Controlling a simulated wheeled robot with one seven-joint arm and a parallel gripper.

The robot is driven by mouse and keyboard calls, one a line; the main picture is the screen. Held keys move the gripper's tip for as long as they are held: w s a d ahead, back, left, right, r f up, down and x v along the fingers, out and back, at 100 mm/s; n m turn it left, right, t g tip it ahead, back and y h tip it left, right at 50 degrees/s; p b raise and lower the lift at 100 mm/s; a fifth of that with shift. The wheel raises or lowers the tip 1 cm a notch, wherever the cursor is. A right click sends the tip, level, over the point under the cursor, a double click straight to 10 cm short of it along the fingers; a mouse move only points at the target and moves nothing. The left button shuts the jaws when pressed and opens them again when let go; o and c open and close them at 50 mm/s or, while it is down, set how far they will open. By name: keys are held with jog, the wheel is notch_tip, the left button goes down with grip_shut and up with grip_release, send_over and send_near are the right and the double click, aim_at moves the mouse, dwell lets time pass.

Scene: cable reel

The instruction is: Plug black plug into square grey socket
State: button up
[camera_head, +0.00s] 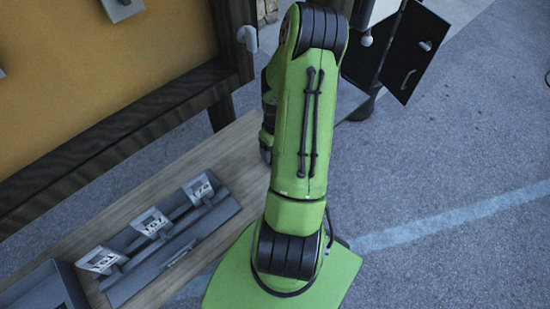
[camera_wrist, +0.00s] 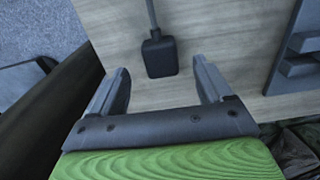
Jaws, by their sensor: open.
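The black plug (camera_wrist: 160,57) lies on a wooden board in the wrist view, with its cable running up out of the picture. My gripper (camera_wrist: 162,75) is open, with one finger to each side of the plug's near end and nothing held. I cannot tell how high the fingers are above the board. In the head view my green arm hides the gripper and the plug. I cannot make out a square grey socket with certainty in either view.
A wooden bench (camera_head: 225,160) carries a grey rack (camera_head: 170,240) with several numbered tags. A dark-framed yellow board (camera_head: 90,80) stands behind it. A dark cabinet door (camera_head: 412,50) hangs open at upper right. Paved ground (camera_head: 450,160) lies clear at right.

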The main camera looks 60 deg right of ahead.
jog(key=f, duration=0.5)
jog(key=shift+w+d+f, duration=0.1)
jog(key=shift+w, duration=0.15)
jog(key=c, duration=1)
notch_tip(320, 180, up, 10)
jog(key=shift+r+p, duration=0.1)
jog(key=shift+p, duration=0.2)
